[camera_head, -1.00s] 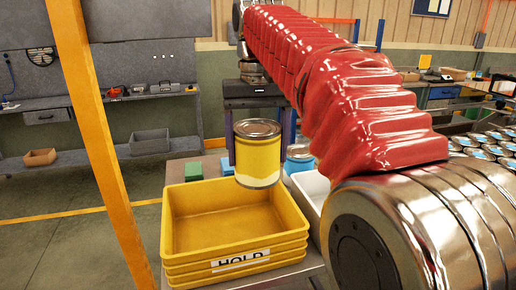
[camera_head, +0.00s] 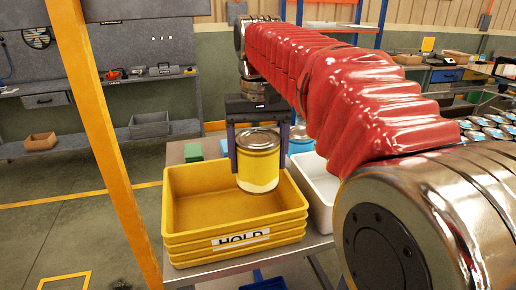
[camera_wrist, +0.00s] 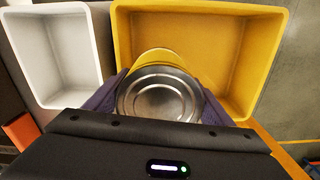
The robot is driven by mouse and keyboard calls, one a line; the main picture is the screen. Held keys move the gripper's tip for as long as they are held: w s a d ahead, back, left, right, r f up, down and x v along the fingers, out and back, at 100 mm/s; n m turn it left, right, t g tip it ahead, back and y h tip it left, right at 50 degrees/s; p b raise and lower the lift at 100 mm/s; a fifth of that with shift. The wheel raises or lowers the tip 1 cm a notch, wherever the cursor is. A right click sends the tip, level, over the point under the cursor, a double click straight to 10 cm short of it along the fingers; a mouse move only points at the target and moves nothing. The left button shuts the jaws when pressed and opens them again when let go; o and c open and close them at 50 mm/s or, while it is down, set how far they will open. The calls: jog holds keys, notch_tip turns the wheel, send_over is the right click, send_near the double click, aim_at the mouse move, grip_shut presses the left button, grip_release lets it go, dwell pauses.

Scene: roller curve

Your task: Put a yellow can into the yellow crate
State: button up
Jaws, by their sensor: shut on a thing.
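The yellow can (camera_head: 258,166) has a metal lid and a pale band at its base. My gripper (camera_head: 258,148) is shut on it, with one finger on each side. The can is upright, over the right part of the yellow crate (camera_head: 235,241), which has a HOLD label on its front. In the wrist view my gripper (camera_wrist: 160,98) holds the can (camera_wrist: 158,92) by its upper part, lid towards the camera, over the near edge of the crate (camera_wrist: 275,50). The crate's visible floor is empty. How far the can's base is above the floor is hard to tell.
A white crate (camera_head: 322,190) stands right beside the yellow one and also shows in the wrist view (camera_wrist: 55,45). A green block (camera_head: 193,152) lies behind. An orange post (camera_head: 100,140) rises at the left. Several cans (camera_head: 490,130) stand on the conveyor at the right.

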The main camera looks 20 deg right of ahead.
jog(key=shift+f, duration=4.6)
jog(key=o, duration=1.3)
jog(key=shift+r, duration=0.1)
jog(key=shift+r, duration=5.75)
jog(key=shift+d, duration=0.1)
jog(key=w+d+r, duration=0.1)
jog(key=w+d, duration=0.8)
jog(key=w, duration=0.1)
jog(key=shift+d, duration=0.4)
